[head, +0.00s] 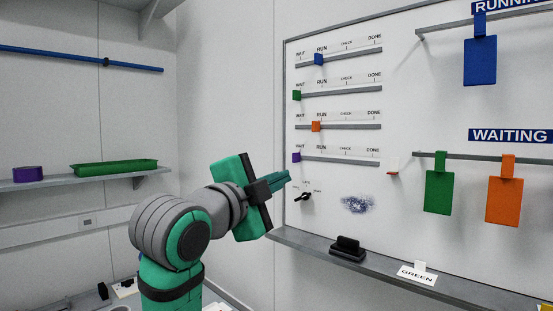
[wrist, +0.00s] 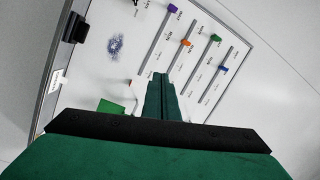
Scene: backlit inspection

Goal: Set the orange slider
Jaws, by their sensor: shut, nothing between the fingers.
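The orange slider (head: 316,127) sits on the third rail from the top of the whiteboard, near the RUN label in the head view. It also shows in the wrist view (wrist: 186,43), above and right of my fingertips. My gripper (head: 288,178) is shut and empty, in front of the board's lower left, below and left of the orange slider in the head view. Its fingers (wrist: 161,77) point at the board in the wrist view. The gap to the board is hard to judge.
Other rails carry a blue slider (head: 318,59), a green slider (head: 297,95) and a purple slider (head: 296,157). A black eraser (head: 347,249) lies on the ledge (head: 310,248). Blue (head: 480,62), green (head: 438,192) and orange (head: 504,202) tags hang from rods at right.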

